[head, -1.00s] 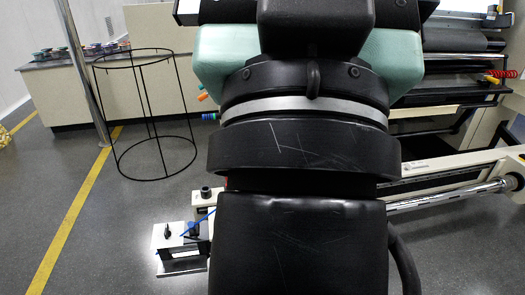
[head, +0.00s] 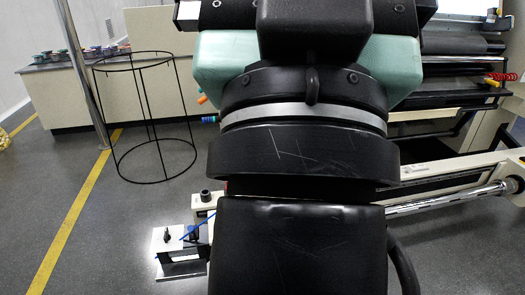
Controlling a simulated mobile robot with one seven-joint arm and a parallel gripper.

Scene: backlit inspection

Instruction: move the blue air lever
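No blue lever can be made out with certainty. A small blue piece (head: 209,119) sticks out at the left edge of my arm, just below a small orange piece (head: 203,99); what they are fixed to is hidden. A thin blue line (head: 198,226) also shows at lower left, above a pale metal block (head: 166,238) with a dark knob, and runs behind my arm. My black and teal arm fills the middle of the view. My gripper is not visible, so its opening and its place relative to any lever cannot be seen.
A black wire hoop stand (head: 153,116) is on the grey floor at left, near a metal post (head: 84,70) and a counter (head: 85,95) with several small pots. A machine with a long shiny roller (head: 450,198) and a red coiled hose (head: 501,77) lies at right.

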